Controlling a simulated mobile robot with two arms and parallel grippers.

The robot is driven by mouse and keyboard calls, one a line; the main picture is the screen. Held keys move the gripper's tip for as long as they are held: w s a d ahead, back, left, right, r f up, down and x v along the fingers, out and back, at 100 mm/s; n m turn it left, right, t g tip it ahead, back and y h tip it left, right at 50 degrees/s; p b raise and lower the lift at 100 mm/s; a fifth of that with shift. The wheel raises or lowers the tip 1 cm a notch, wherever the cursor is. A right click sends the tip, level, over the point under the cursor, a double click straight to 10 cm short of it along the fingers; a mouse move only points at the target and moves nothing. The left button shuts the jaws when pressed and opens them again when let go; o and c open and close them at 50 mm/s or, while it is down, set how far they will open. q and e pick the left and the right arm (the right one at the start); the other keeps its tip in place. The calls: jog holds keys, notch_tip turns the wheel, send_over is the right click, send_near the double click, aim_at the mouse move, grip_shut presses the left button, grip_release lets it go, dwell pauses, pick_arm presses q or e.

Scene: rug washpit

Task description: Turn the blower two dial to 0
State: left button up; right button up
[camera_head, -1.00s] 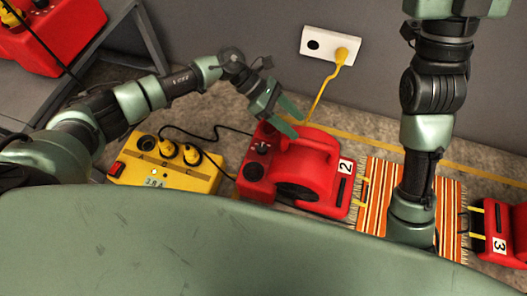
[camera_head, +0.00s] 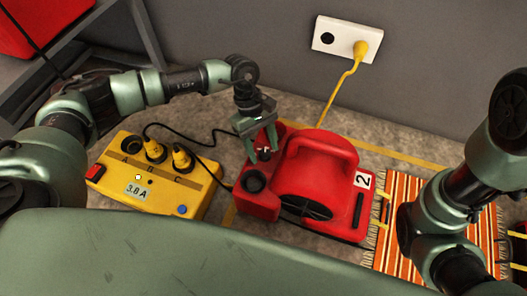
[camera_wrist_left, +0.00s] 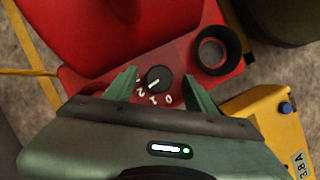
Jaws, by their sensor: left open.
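The red blower two (camera_head: 318,170), labelled 2, stands on the floor in the middle of the head view. Its dark round dial (camera_wrist_left: 159,78) has a white pointer mark and the figures 2, 1 and 0 printed below it in the left wrist view. The mark slants to the lower left, towards the 2. My left gripper (camera_head: 260,140) is open over the dial's panel. In the left wrist view its two fingers (camera_wrist_left: 160,83) stand on either side of the dial, with gaps visible. In the head view the fingers partly hide the dial. My right gripper is out of view.
A yellow power box (camera_head: 155,180) reading 3.8 A stands left of the blower, with plugs and black cables. A black round socket (camera_wrist_left: 212,52) sits beside the dial. A striped rug (camera_head: 393,230) lies right. A wall outlet (camera_head: 346,40) is behind.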

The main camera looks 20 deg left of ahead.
pick_arm(q)
jog(key=shift+s+d+f, duration=0.1)
jog(key=shift+f, duration=0.15)
